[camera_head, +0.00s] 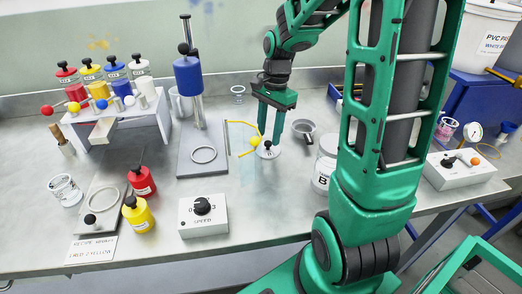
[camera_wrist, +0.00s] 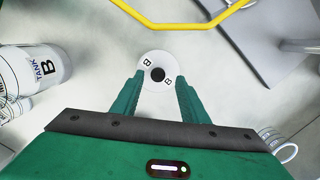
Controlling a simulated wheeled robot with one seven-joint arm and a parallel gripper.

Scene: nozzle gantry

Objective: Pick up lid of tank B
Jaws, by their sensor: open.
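The lid of tank B (camera_head: 268,152) is a white disc with a black knob and B marks. It appears to lie on the bench, and it also shows in the wrist view (camera_wrist: 148,62). My gripper (camera_head: 270,139) points down over it. In the wrist view my gripper (camera_wrist: 160,79) is open, with one green finger on each side of the black knob. I cannot tell whether the fingertips touch the lid. Tank B (camera_head: 322,172), a white jar, stands to the right, partly behind my arm. In the wrist view tank B (camera_wrist: 38,66) is at the left edge.
A yellow bent rod (camera_head: 240,123) stands close to the left of the lid. A grey plate (camera_head: 186,168) with a blue-topped post is further left. A grey cup (camera_head: 303,128) is right of my gripper. A dial box (camera_head: 204,215) sits at the front; bench between is clear.

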